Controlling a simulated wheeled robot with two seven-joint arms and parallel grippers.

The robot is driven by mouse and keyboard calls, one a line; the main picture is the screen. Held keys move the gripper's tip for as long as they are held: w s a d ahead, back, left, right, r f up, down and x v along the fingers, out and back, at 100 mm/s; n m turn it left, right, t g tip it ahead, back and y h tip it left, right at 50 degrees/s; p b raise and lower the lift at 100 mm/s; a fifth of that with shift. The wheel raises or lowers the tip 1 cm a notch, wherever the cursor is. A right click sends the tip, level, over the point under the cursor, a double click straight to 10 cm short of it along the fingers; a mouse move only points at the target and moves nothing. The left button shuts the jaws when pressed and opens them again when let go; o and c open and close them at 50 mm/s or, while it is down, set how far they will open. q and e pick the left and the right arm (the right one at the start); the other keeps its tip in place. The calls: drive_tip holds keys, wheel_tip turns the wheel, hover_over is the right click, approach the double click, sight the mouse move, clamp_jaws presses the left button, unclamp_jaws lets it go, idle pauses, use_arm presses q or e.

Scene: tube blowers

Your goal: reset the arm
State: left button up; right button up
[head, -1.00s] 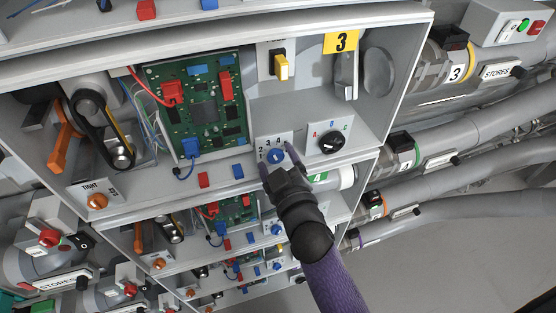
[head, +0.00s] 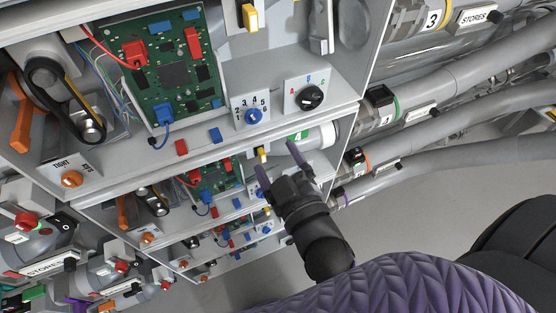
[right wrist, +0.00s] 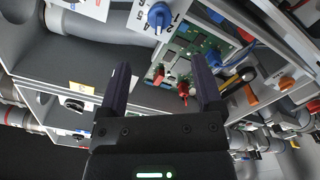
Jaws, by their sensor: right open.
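My right gripper (head: 277,170) is in the head view, below the blue numbered dial (head: 253,116) and in front of the lower shelves. Its two purple fingers are apart with nothing between them. In the right wrist view the open fingers (right wrist: 163,88) point at the panel, and a blue knob (right wrist: 159,17) shows above them, clear of the fingers. My purple-sleeved right arm (head: 390,285) reaches in from the lower right. My left gripper is not in view.
The upper shelf holds a green circuit board (head: 175,75), a black A-B-C dial (head: 310,97), an orange knob (head: 72,179) and a black belt (head: 50,90). Grey pipes (head: 450,90) run along the right. Open floor (head: 400,215) shows at lower right.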

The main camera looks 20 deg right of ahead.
drive_tip(key=s+d+f+m+g+h, duration=0.2)
drive_tip(key=s+d+f+m+g, duration=0.1)
drive_tip(key=d+f+m+g, duration=0.25)
drive_tip(key=s+a+f+g+y, duration=0.2)
drive_tip(key=s+f+g, duration=0.2)
drive_tip(key=s+g, duration=0.5)
wheel_tip(320, 180, down, 26)
drive_tip(key=s+r+g+b, duration=0.1)
drive_tip(key=b, duration=0.8)
drive_tip(key=s+d+f+g+b, duration=0.1)
drive_tip(key=s+f+b, duration=0.3)
drive_tip(key=s+f, duration=0.3)
drive_tip(key=s+d+f+n+g+b, duration=0.1)
drive_tip(key=s+f+b, duration=0.4)
drive_tip(key=f, duration=1)
drive_tip(key=s+d, duration=0.1)
drive_tip(key=s, duration=0.1)
drive_tip(key=shift+s+f+h, duration=0.2)
drive_tip(key=shift+s+h, duration=0.2)
